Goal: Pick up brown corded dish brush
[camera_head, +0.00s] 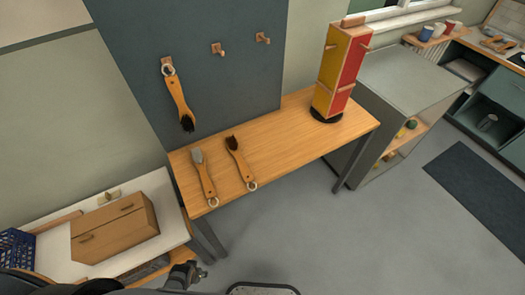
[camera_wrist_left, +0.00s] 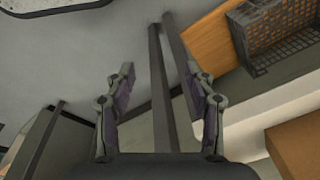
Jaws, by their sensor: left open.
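A wooden brush with dark brown bristles (camera_head: 233,145) lies on the wooden table (camera_head: 290,128), its corded ring toward the front edge. It looks like the brown corded dish brush. A similar brush with grey bristles (camera_head: 203,176) lies to its left. A third brush with black bristles (camera_head: 179,100) hangs from a peg on the dark board. My left gripper (camera_head: 184,274) is low, in front of the table and apart from the brushes. In the left wrist view my left gripper (camera_wrist_left: 161,72) is open and empty. My right gripper is not in view.
A red and yellow tower (camera_head: 340,70) stands at the table's right end. The pegboard (camera_head: 215,50) has two empty pegs. A wooden box (camera_head: 115,228) sits on a white surface at left, near a blue basket (camera_head: 17,248). Floor in front is clear.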

